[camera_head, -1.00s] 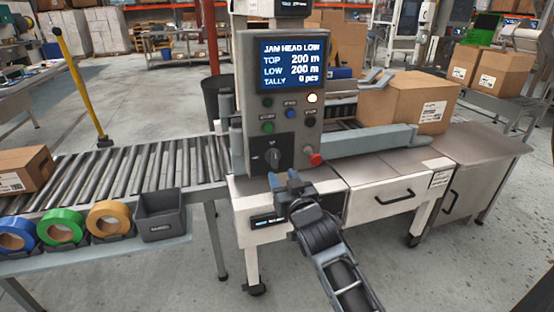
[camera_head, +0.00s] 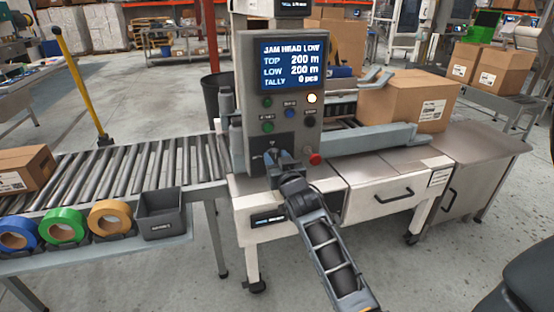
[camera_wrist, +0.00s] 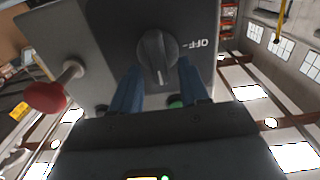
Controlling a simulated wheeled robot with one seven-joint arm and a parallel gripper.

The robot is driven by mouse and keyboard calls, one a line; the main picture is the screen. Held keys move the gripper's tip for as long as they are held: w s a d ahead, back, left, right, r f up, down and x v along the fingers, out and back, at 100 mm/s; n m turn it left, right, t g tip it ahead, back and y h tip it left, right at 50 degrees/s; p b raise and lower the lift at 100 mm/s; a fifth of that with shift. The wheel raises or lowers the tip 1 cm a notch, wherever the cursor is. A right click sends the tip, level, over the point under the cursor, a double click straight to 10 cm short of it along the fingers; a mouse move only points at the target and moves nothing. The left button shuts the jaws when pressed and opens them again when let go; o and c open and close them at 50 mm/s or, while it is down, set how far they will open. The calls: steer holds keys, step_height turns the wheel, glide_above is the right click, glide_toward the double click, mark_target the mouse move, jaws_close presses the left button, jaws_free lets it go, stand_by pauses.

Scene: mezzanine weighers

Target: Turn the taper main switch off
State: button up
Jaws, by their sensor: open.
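The taper main switch is a dark round knob with a raised grip bar; it shows in the wrist view (camera_wrist: 157,57), on a dark plate of the control panel (camera_head: 281,95). An "OFF" mark is printed beside the knob, to its right in the wrist view. The grip bar does not point at that mark. My gripper (camera_wrist: 158,84) is open, its two blue fingers reaching to either side of the knob, without a clear grip on it. In the head view my gripper (camera_head: 281,165) hides most of the knob at the panel's bottom.
A red stop button (camera_head: 315,159) sticks out to the right of the switch; it also shows in the wrist view (camera_wrist: 45,97). The screen (camera_head: 292,65) reads "JAM HEAD LOW". A carton (camera_head: 405,102) sits on the taper at right. A roller conveyor (camera_head: 120,175) runs left.

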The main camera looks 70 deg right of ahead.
steer(key=shift+c, duration=0.2)
jaws_close()
stand_by(0.3)
steer(key=n, duration=0.4)
steer(key=shift+w+a, duration=0.25)
steer(key=shift+w+a+f+n+p, duration=0.1)
steer(key=shift+f+n+p, duration=0.25)
steer(key=shift+n, duration=2)
steer(key=shift+w+a+f+n+p, duration=0.15)
steer(key=shift+n+p, duration=0.35)
steer(key=shift+n, duration=1.8)
steer(key=shift+w+a+f+n+p, duration=0.15)
steer(key=shift+n+p, duration=0.3)
steer(key=shift+n, duration=1.9)
steer(key=shift+d+f, duration=0.1)
